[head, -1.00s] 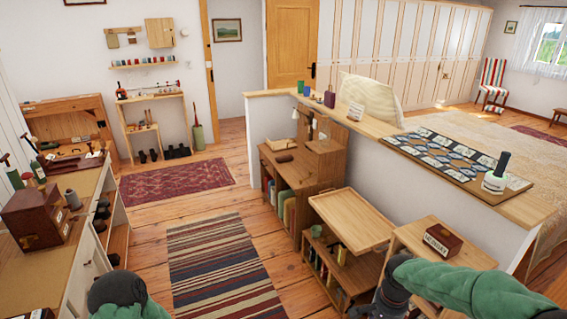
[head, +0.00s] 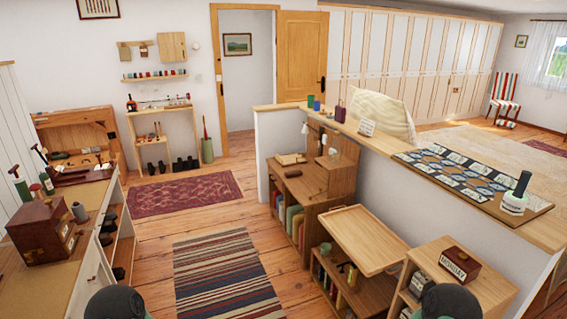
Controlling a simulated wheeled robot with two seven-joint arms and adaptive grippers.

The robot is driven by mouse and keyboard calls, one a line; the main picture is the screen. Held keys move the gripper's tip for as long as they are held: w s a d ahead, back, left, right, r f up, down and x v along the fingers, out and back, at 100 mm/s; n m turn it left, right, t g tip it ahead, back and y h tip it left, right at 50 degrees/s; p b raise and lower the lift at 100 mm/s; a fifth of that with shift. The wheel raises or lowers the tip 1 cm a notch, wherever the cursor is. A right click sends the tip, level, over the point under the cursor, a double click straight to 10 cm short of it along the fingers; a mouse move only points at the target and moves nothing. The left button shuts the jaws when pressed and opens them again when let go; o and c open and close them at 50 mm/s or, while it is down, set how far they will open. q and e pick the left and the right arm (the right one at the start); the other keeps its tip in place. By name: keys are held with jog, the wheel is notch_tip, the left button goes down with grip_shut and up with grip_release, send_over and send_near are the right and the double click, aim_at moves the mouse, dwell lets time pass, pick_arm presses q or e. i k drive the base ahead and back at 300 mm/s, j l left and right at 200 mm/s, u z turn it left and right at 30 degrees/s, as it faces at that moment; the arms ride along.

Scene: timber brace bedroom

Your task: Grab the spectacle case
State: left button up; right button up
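A small dark brown oblong item (head: 293,173) lies on the wooden desk (head: 312,187) at the middle of the head view. It may be the spectacle case, but it is too small to tell. No other thing is clearly a spectacle case. Only dark rounded parts of my two arms show at the bottom edge. Both of my grippers are out of view.
A half-height wall (head: 390,190) stands behind the desk. A tilted wooden tray top (head: 362,238) and a small cabinet with a "MONDAY" box (head: 459,265) stand nearer. A workbench (head: 40,268) lines the left. The striped rug (head: 225,275) lies on open floor.

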aim_at(292, 174)
jog(key=i+j+u, duration=0.35)
jog(key=i, duration=0.55)
jog(key=i+u, duration=0.35)
jog(key=i, duration=0.55)
jog(key=i+z, duration=0.2)
jog(key=i, duration=0.8)
jog(key=i+j+z, duration=0.2)
jog(key=i, duration=0.8)
jog(key=i+l+z, duration=0.1)
jog(key=i+z, duration=0.2)
jog(key=i, duration=0.3)
jog(key=i+z, duration=0.3)
jog(key=i, duration=0.25)
jog(key=i+j+z, duration=0.3)
jog(key=i, duration=0.3)
jog(key=l, duration=0.1)
